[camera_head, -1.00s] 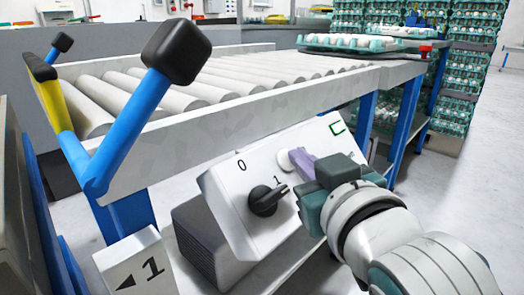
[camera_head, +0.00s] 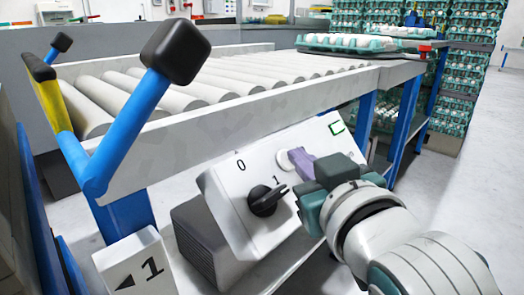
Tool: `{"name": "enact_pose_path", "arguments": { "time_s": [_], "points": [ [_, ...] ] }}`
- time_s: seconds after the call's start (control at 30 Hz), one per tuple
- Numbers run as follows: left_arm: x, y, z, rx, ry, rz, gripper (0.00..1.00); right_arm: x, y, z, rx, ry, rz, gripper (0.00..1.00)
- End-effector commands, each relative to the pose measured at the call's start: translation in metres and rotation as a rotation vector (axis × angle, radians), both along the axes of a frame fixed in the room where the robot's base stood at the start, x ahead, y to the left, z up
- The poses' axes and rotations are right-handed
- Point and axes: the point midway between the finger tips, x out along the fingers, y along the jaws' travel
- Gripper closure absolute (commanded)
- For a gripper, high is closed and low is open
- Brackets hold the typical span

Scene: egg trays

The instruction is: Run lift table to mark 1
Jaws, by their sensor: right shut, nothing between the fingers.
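A white control box (camera_head: 225,205) sits below the roller conveyor. Its black knob (camera_head: 266,201) has its pointer turned toward the printed 1, with a 0 above left. A pale round button (camera_head: 284,159) is beside the knob. My right gripper (camera_head: 298,158) is shut and empty, its purple fingertips at the button; whether they press it is unclear. A white marker block (camera_head: 137,268) at lower left shows a left arrow and 1. At the left edge are a dark panel and a blue part (camera_head: 40,225), possibly the lift table, mostly cut off. My left gripper is not in view.
The roller conveyor (camera_head: 235,114) runs behind the box. A blue lever with a black knob (camera_head: 176,54) rises at its near left end. A teal tray of eggs (camera_head: 347,43) lies at its far end. Stacked egg trays (camera_head: 474,65) stand at back right. Floor at right is clear.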

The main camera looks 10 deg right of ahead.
Motion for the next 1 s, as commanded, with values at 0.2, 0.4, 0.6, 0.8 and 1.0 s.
{"name": "enact_pose_path", "arguments": {
  "time_s": [0.2,0.4,0.6,0.8,1.0],
  "points": [
    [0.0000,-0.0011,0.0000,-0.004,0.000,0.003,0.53,-0.0002,0.0002,-0.0007,0.000,0.002,0.001,1.00],
    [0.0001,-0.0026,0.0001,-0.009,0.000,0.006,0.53,-0.0002,0.0002,-0.0007,0.000,0.002,0.001,1.00],
    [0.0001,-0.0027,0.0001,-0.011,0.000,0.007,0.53,-0.0002,0.0002,-0.0007,0.000,0.002,0.001,1.00],
    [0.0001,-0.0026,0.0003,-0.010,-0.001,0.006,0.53,-0.0002,0.0002,-0.0007,0.000,0.002,0.001,1.00],
    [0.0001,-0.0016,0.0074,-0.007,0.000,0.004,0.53,-0.0025,-0.0015,0.0042,0.000,0.002,0.001,1.00]
  ]
}}
